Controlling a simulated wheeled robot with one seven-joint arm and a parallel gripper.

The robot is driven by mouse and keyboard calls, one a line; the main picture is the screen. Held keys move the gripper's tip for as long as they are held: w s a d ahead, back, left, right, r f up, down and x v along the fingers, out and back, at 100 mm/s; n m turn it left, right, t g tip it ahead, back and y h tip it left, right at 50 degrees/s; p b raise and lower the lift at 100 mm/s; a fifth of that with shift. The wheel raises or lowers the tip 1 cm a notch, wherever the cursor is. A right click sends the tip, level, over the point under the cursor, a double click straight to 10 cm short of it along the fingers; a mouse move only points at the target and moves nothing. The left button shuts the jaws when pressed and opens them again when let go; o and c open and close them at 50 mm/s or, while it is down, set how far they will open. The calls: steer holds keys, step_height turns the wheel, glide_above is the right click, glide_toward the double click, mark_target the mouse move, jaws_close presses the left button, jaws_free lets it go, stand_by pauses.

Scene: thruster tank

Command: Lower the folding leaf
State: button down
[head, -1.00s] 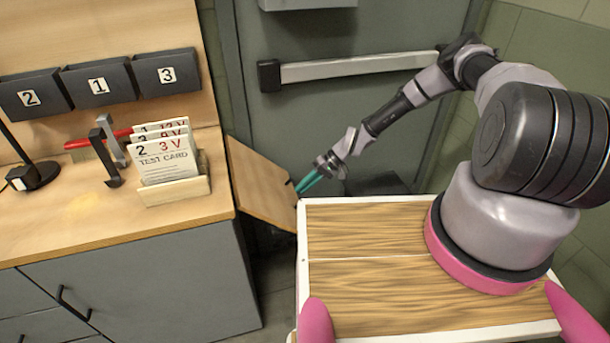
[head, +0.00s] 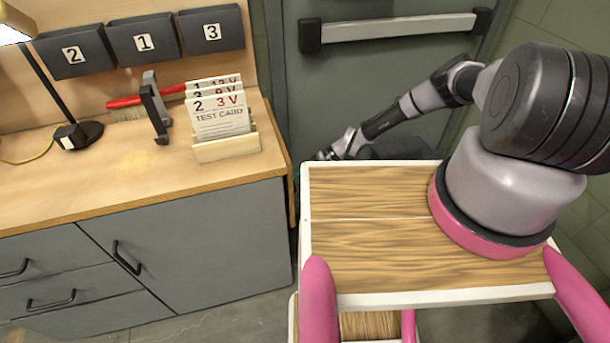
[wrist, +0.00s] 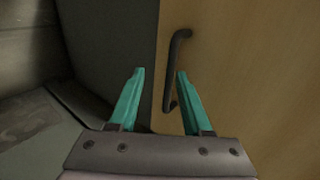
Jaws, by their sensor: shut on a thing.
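The folding leaf (head: 291,200) is at the right end of the wooden counter (head: 130,190). It hangs down steeply and shows only as a thin edge in the head view. In the wrist view, the leaf (wrist: 240,75) is a pale wood panel with a dark bar handle (wrist: 173,70). My gripper (wrist: 159,72) has two teal fingers, with the lower part of the handle between them; it is shut on the handle. In the head view the fingers are mostly hidden behind my own wood-topped base.
A card holder (head: 228,147) with test cards stands near the counter's right end. A dark upright bracket (head: 155,108), a red-handled brush (head: 125,103) and a lamp (head: 70,130) are further left. A grey door with a push bar (head: 400,28) is behind my arm.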

steer(key=shift+s+a+f, duration=0.15)
steer(key=shift+a+f, duration=0.05)
steer(key=shift+f, duration=0.25)
steer(key=shift+s+a+f, duration=0.15)
steer(key=shift+f, duration=0.3)
steer(key=c, duration=0.9)
jaws_free()
steer(key=shift+w+f, duration=0.1)
steer(key=shift+r, duration=0.2)
steer(key=v, duration=1)
steer(key=shift+w+d+r, duration=0.15)
steer(key=shift+d+r, duration=0.05)
steer(key=shift+d, duration=0.05)
